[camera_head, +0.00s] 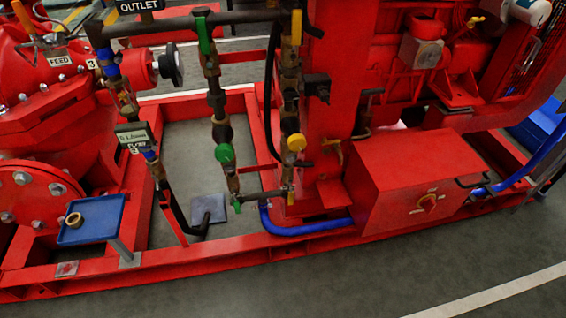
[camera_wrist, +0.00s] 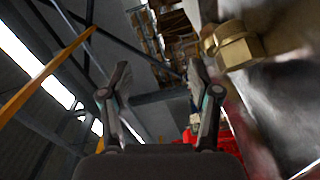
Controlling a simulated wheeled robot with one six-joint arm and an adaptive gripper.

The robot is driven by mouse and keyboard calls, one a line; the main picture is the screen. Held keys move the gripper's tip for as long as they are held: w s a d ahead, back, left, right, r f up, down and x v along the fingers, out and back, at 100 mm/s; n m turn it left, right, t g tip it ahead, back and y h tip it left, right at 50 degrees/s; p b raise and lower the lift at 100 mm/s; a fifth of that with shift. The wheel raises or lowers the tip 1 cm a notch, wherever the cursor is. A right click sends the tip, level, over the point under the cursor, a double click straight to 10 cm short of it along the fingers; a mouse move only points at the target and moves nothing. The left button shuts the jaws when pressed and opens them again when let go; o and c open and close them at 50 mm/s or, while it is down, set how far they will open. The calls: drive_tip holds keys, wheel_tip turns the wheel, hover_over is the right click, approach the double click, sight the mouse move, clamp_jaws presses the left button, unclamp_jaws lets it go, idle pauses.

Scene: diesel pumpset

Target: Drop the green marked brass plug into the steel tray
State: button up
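A grey square tray or plate (camera_head: 208,209) lies low inside the red frame, below the pipes; I take it for the steel tray. Green parts show on the upright brass pipework: a green round cap (camera_head: 224,153) and a small green-ended fitting (camera_head: 237,207) low on the pipe. I cannot tell which is the green marked brass plug. My gripper (camera_wrist: 160,67) is open in the wrist view, with nothing between its fingers. A brass hexagonal fitting (camera_wrist: 238,46) stands to the right of the fingers, apart from them; no green mark is clear on it. My gripper is not in the head view.
A blue tray (camera_head: 92,234) on a post holds a brass ring-like piece (camera_head: 73,220). A yellow round cap (camera_head: 296,142) sits on the neighbouring pipe. A red box (camera_head: 425,185) with a rotary switch stands right. Blue hoses run along the frame; grey floor in front is clear.

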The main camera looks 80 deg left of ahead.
drive_tip(key=shift+s, duration=0.1)
drive_tip(key=s, duration=1.1)
drive_tip(key=shift+s+d, duration=0.35)
drive_tip(key=shift+d, duration=0.1)
